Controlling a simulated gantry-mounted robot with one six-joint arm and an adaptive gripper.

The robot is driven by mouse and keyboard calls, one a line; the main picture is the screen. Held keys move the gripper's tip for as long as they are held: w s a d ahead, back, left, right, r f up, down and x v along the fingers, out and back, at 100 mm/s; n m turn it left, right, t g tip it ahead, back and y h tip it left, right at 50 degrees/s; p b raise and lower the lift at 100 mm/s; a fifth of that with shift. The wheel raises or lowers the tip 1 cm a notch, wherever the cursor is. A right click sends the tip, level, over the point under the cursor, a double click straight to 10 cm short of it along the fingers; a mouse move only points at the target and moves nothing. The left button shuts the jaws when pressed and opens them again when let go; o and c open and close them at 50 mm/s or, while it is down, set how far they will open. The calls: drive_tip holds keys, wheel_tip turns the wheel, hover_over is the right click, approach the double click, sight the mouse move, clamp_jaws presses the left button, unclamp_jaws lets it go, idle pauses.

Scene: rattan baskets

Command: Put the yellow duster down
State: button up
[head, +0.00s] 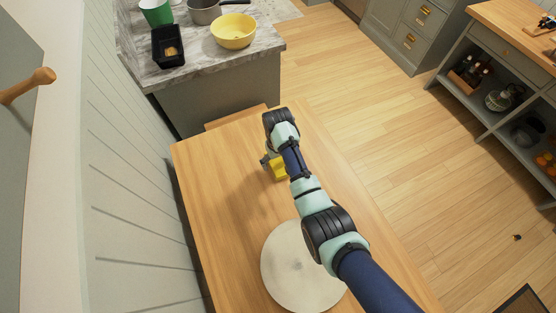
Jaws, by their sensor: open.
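The yellow duster (280,170) shows as a small yellow shape over the wooden table (215,210), near its far end. My gripper (266,162) is right beside it, at the duster's left edge in the picture. The gripper is open. My wrist and forearm cover part of the area around the duster. I cannot tell whether the fingers touch the duster or whether it lies flat on the table.
A round pale board (285,267) lies on the near part of the table, partly under my arm. Beyond the table, a stone counter (207,63) holds a yellow bowl (233,30), a black tray (168,46), a grey pan (203,11) and a green pot (157,12). The table's left side is clear.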

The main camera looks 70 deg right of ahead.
drive_tip(key=shift+r, duration=0.1)
wheel_tip(320, 180, up, 12)
drive_tip(key=p, duration=0.2)
drive_tip(key=shift+p, duration=0.4)
